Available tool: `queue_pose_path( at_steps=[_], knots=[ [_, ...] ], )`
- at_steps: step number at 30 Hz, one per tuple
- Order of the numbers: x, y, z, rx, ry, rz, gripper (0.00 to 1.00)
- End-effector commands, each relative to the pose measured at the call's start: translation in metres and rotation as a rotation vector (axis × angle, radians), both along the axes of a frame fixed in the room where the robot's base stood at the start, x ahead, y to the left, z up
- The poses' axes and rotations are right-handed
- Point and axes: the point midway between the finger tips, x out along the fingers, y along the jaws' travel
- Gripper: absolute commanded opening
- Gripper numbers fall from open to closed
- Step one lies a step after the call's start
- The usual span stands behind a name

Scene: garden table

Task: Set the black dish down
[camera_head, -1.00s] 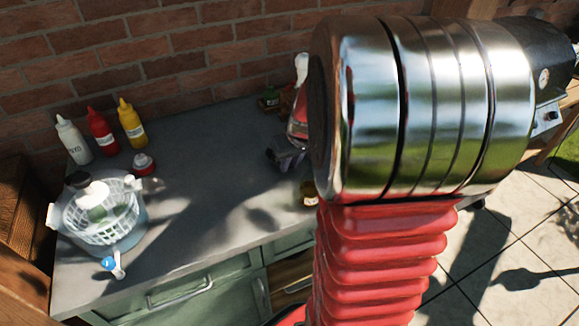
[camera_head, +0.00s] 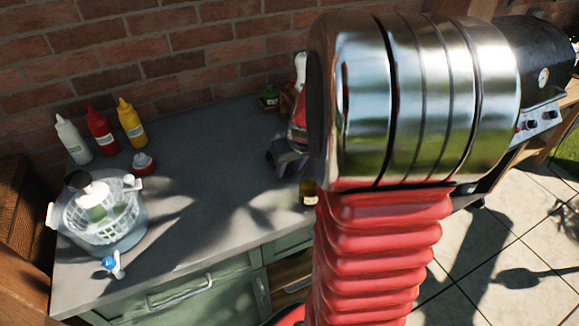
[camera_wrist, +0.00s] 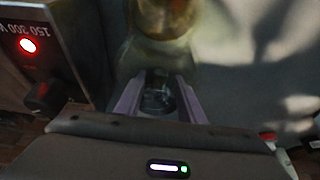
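My gripper (camera_wrist: 160,98) shows in the wrist view as two grey-purple fingers standing apart. A dark, shiny shape (camera_wrist: 158,100) lies between them. It may be the black dish, but it is too dim and blurred to be sure, and I cannot tell whether the fingers touch it. In the head view my gripper (camera_head: 286,163) is over the right part of the grey counter (camera_head: 215,185), beside my large metal arm joint. No black dish shows clearly in the head view; my arm hides part of that area.
A white basket (camera_head: 103,218) stands at the counter's left. White (camera_head: 73,140), red (camera_head: 102,134) and yellow (camera_head: 131,125) bottles stand at the wall. A small dark jar (camera_head: 309,195) is near the front edge. A grill (camera_head: 540,85) stands right. The middle counter is clear.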

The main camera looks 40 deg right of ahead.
Motion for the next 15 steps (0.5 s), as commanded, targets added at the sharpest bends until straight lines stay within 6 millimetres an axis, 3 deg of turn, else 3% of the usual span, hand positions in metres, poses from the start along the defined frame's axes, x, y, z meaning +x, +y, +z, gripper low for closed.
queue_pose_path(
  at_steps=[8,15],
  knots=[
    [-0.003,0.001,0.013,-0.002,-0.002,0.001,0.35],
    [-0.014,0.004,0.041,-0.002,-0.004,0.001,0.35]
  ],
)
